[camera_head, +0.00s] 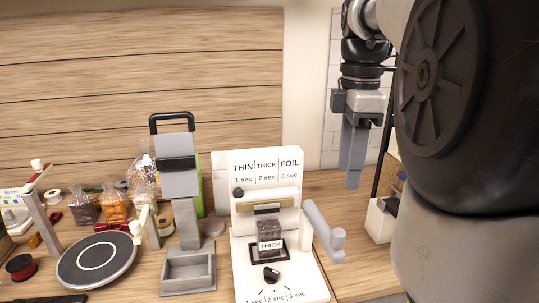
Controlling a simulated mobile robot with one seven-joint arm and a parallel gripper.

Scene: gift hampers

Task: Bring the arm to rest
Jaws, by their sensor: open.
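My gripper (353,158) hangs in the air at the upper right, its fingers pointing down. Its two grey fingers hold nothing that I can see. It is above and to the right of the white sealing machine and apart from it. My arm's large dark joint fills the right side of the view and hides what is behind it.
A white sealing machine (248,268) with a side handle (325,232) stands at front centre. A grey stand (186,228), a round black turntable (97,260) and several filled bags (115,208) are to the left. A white box (379,222) stands below my gripper's right.

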